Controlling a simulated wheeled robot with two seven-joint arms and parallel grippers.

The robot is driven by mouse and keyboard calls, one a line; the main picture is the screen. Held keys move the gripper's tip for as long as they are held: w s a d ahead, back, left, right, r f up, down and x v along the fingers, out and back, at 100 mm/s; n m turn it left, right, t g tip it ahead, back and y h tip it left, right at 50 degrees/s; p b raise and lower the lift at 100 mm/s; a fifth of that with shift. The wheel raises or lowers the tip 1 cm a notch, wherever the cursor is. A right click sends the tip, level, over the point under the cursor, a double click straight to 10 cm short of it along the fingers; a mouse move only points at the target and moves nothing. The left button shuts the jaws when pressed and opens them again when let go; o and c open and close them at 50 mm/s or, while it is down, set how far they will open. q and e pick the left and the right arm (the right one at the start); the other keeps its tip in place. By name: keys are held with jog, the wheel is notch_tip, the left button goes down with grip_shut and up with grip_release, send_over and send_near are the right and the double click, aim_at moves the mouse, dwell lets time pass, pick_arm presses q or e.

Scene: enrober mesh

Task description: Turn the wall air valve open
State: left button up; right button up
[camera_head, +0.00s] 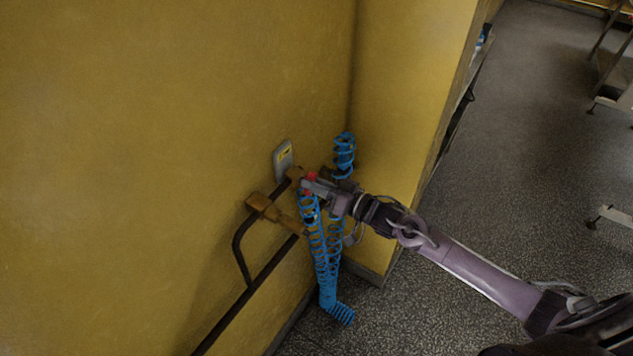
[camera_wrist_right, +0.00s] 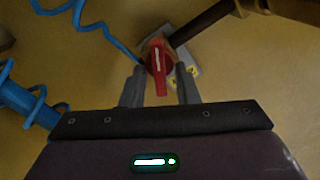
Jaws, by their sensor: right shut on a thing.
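The wall air valve has a red handle (camera_head: 311,178), seen small at the wall corner in the head view. In the right wrist view the red handle (camera_wrist_right: 158,68) carries a pale stripe and points down between the fingers. My right gripper (camera_head: 308,185) is at the valve, and in the right wrist view its two grey fingers (camera_wrist_right: 160,88) stand on either side of the handle, shut on it. Part of the valve body is hidden behind the gripper in the head view. My left gripper is not in view.
A coiled blue air hose (camera_head: 328,262) hangs beside and below the gripper. Dark pipes (camera_head: 247,290) with brass-coloured fittings (camera_head: 262,204) run along the yellow wall. A grey plate with a yellow label (camera_head: 283,158) is above the valve. Speckled floor (camera_head: 500,150) lies open at right.

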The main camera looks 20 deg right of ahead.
jog(key=m+p, duration=0.2)
jog(key=m, duration=0.3)
jog(key=m+p, duration=0.2)
jog(key=m, duration=0.4)
jog(key=shift+w+d+f, duration=0.1)
jog(key=shift+f, duration=0.1)
jog(key=shift+m+p, duration=0.3)
jog(key=shift+m, duration=0.1)
jog(key=o, duration=0.6)
jog(key=b+v, duration=0.2)
jog(key=v, duration=0.5)
jog(key=shift+s+d, duration=0.25)
jog(key=shift+s, duration=0.05)
